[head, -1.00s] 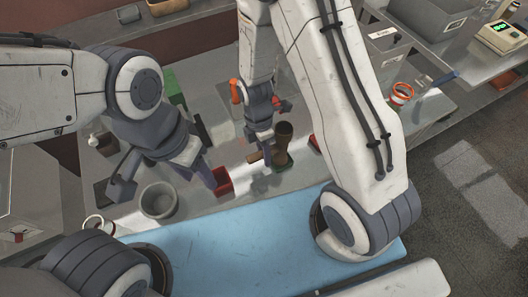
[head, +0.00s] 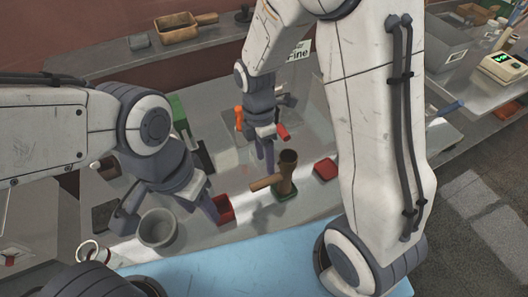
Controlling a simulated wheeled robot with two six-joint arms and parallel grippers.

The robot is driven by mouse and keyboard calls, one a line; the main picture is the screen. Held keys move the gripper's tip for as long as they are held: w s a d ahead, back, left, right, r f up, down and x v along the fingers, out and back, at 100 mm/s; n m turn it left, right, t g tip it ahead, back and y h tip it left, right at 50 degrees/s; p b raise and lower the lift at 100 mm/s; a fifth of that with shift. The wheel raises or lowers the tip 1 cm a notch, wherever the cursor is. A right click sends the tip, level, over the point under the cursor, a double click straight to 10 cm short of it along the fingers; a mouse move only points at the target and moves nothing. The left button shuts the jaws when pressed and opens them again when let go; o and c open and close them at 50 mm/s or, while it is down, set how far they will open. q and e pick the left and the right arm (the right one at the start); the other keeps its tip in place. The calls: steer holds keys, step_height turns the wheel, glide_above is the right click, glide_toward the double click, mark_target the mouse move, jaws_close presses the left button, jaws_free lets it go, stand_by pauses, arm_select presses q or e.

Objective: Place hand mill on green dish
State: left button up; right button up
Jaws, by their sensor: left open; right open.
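The brown hand mill (head: 288,166) stands upright on the small green dish (head: 284,191), with its wooden handle sticking out to the left. Most of the dish is hidden under the mill's base. My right gripper (head: 265,155) is open and empty, behind and to the left of the mill, with a small gap to it in the picture. My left gripper (head: 168,212) is open and empty at the left, by the grey bowl; one finger overlaps the red box (head: 223,208).
The grey bowl (head: 158,230) stands at the front left. A red block (head: 325,169) lies right of the mill. An orange-topped object (head: 239,117) stands behind my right gripper. A back shelf holds a wooden tray (head: 176,29). Scales (head: 503,68) stand far right.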

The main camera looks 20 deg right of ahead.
steer(key=s+a+r+m+t, duration=0.1)
steer(key=s+a+r+m, duration=0.2)
steer(key=s+r+m, duration=0.2)
steer(key=s+a+r+m+t+y, duration=0.1)
steer(key=s+a+r+m, duration=0.2)
steer(key=s+r+m, duration=0.2)
steer(key=s+m, duration=0.3)
steer(key=s, duration=0.1)
steer(key=shift+s+r, duration=0.15)
steer(key=shift+s, duration=0.25)
